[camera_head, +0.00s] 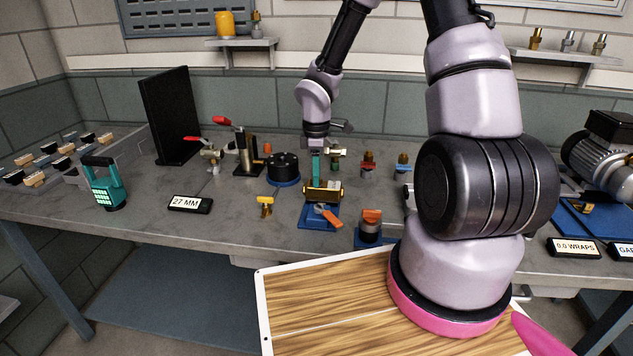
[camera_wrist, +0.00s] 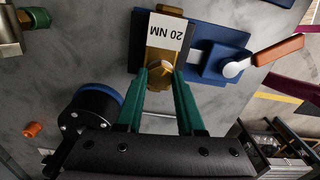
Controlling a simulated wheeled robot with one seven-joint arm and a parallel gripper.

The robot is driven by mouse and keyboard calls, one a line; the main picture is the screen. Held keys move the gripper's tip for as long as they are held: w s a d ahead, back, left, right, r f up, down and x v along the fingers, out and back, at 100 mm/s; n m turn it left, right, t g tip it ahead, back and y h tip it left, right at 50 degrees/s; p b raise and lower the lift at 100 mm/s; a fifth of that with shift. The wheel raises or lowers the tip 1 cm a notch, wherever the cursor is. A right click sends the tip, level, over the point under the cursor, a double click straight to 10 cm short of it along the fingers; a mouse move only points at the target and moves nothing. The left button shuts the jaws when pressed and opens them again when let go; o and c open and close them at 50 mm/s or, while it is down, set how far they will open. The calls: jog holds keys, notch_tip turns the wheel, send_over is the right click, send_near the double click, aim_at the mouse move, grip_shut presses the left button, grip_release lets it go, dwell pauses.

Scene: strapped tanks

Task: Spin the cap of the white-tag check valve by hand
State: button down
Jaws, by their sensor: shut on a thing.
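A brass body (camera_head: 322,194) with a white label reading "20 NM" sits on a blue base (camera_head: 318,216) in the middle of the bench. In the wrist view the brass body (camera_wrist: 156,54) has a round brass cap (camera_wrist: 160,68) at its near end. My gripper (camera_head: 316,180) points down at this body from behind. In the wrist view my gripper's teal fingers (camera_wrist: 162,72) are shut on the round brass cap. The contact faces are partly hidden by the fingers. I cannot make out another white tag on a valve.
An orange-handled lever (camera_wrist: 278,50) lies on the blue base beside the body. A black round fixture (camera_head: 283,168) stands close at the left. Small fittings with red (camera_head: 368,163) and orange (camera_head: 371,217) tops stand to the right. A 27 MM sign (camera_head: 189,204) lies at left.

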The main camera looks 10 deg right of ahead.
jog(key=shift+n, duration=0.9)
jog(key=shift+n, duration=0.9)
jog(key=n, duration=0.3)
jog(key=shift+n, duration=0.9)
jog(key=n, duration=0.3)
